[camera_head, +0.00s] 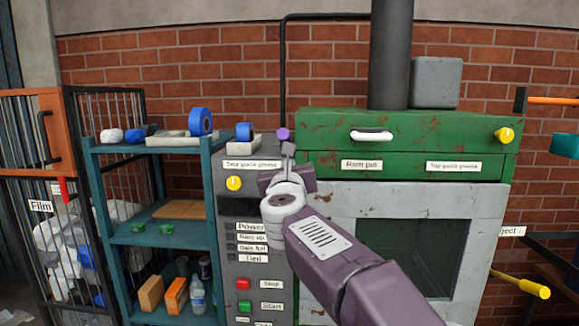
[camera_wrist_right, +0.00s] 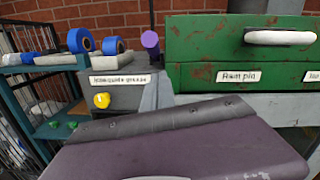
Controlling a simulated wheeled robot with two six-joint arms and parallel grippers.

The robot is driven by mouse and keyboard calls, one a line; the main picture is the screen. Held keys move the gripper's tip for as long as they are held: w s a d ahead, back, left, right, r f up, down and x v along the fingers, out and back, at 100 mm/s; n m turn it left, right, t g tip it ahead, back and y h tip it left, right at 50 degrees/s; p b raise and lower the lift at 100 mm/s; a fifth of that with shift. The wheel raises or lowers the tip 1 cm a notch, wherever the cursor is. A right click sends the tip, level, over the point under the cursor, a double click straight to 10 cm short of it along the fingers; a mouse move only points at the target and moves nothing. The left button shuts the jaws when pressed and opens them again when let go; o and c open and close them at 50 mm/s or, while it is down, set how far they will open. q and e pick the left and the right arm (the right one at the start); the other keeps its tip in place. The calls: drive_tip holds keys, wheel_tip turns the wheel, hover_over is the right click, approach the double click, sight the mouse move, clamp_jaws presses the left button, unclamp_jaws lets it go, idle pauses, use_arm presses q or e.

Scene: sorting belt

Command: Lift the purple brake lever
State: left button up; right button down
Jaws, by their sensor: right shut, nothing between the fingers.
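The brake lever shows as a round purple knob (camera_head: 282,134) above the grey control cabinet, beside the left edge of the green machine. In the right wrist view the purple knob (camera_wrist_right: 150,42) stands upright beyond my gripper, with a grey part below it. My right gripper (camera_head: 288,160) comes in from the lower right and is in front of the cabinet, just below the knob in the picture. It is shut and empty. It hides the lower part of the lever, and I cannot tell the exact gap. My left gripper is not in view.
The grey control cabinet (camera_head: 247,210) carries a yellow knob and several buttons. The green machine (camera_head: 440,130) with a white handle (camera_head: 371,135) stands to the right. A blue shelf (camera_head: 130,240) with tape rolls and bottles stands left, beside a film cage (camera_head: 50,120).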

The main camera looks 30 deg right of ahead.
drive_tip(key=a+f+n+g+y+b, duration=0.1)
drive_tip(key=a+f+n+y+b, duration=0.35)
drive_tip(key=f, duration=0.85)
drive_tip(key=a+f+n+g+y+b, duration=0.1)
drive_tip(key=a+f+n+g+b, duration=0.1)
drive_tip(key=f+n, duration=0.85)
drive_tip(key=a+f+n+g+y+b, duration=0.1)
drive_tip(key=a+f+n+y+b, duration=0.2)
drive_tip(key=f, duration=1.2)
drive_tip(key=s+a+f+n+g, duration=0.2)
drive_tip(key=s+f+n, duration=0.2)
drive_tip(key=f, duration=0.2)
drive_tip(key=s+a+f+n+g, duration=0.2)
drive_tip(key=s+f+n+g, duration=0.1)
drive_tip(key=s+f+n, duration=0.3)
drive_tip(key=s+f+n+g, duration=0.3)
drive_tip(key=s+f+n, duration=0.1)
drive_tip(key=s, duration=0.3)
drive_tip(key=s+f+n+g, duration=0.3)
drive_tip(key=s+f+n, duration=0.1)
drive_tip(key=s+n, duration=0.3)
drive_tip(key=shift+d+f, duration=0.35)
drive_tip(key=shift+f, duration=0.05)
